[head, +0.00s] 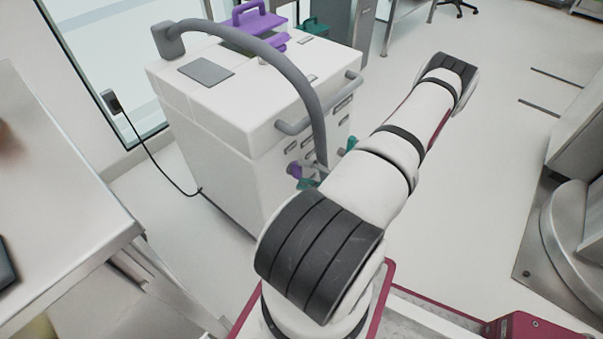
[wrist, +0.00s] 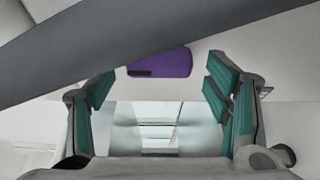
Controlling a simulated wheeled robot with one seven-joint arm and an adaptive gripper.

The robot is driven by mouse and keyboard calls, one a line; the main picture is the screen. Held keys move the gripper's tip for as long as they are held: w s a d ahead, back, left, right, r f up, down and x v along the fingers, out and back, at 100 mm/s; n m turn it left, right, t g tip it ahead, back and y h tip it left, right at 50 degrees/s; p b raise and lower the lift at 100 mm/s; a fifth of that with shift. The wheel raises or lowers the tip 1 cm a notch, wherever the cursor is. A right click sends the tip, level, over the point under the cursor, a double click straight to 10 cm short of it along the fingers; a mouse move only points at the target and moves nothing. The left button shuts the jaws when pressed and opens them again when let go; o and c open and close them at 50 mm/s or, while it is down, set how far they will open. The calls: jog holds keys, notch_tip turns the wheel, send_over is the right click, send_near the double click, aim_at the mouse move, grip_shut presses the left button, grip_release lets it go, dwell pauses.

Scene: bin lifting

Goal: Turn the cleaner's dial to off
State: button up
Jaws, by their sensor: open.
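The cleaner (head: 240,110) is a white box-shaped machine with a grey hose (head: 300,85) arching over its top and down its front. A purple part (head: 293,170), which looks like the dial, shows low on its front in the head view. In the wrist view a purple rounded part (wrist: 160,63) with a dark mark at its left lies ahead, between the fingertips. My gripper (head: 328,164) is at the cleaner's front, partly hidden by the hose and arm. In the wrist view its teal fingers (wrist: 160,85) are apart with nothing between them. I cannot read the dial's setting.
The hose (wrist: 120,45) crosses the upper wrist view, close to the camera. A grey handle bar (head: 320,108) sticks out from the cleaner's front edge. A purple caddy (head: 252,22) stands on top. A metal bench (head: 60,200) is at left.

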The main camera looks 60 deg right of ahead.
jog(key=s+d, duration=0.1)
jog(key=s, duration=1)
jog(key=shift+d, duration=0.35)
jog(key=shift+w, duration=0.1)
